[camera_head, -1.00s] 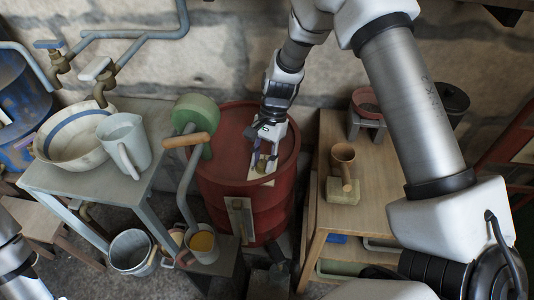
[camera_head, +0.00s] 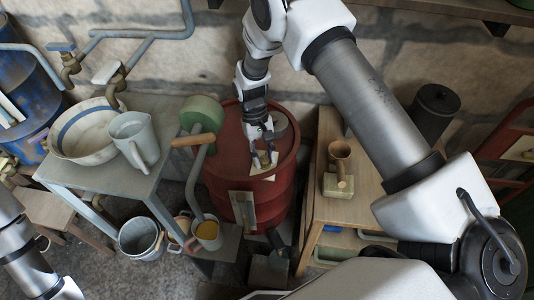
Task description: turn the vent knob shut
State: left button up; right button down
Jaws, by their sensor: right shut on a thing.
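The red drum (camera_head: 222,165) stands upright in the middle, between two tables. My right gripper (camera_head: 263,160) comes down from above onto the drum's top, near its front edge. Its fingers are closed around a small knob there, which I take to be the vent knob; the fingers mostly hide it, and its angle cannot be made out. A pale tag lies beside the fingertips on the drum top. Of my left arm only a link shows at the lower left; its gripper is out of the picture.
A green pump with a wooden handle (camera_head: 193,140) stands at the drum's left side. A grey table (camera_head: 150,190) at left holds a basin (camera_head: 85,148) and a jug (camera_head: 136,140). Buckets stand on the floor.

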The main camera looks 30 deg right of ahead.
pick_arm(q)
jog(key=shift+r+p, duration=0.4)
jog(key=shift+r, duration=0.2)
pick_arm(e)
jog(key=shift+s+n+h, duration=0.15)
jog(key=shift+n+h, duration=0.35)
jog(key=shift+n, duration=0.7)
jog(key=c, duration=1)
grip_release()
jog(key=shift+o, duration=0.9)
jog(key=shift+r, duration=0.1)
jog(key=shift+w+r, duration=0.2)
jog(key=shift+r, duration=0.1)
pick_arm(q)
jog(key=shift+w+f, duration=0.35)
jog(key=shift+w, duration=0.4)
pick_arm(e)
jog(key=v, duration=1.1)
jog(key=shift+s+r, duration=0.25)
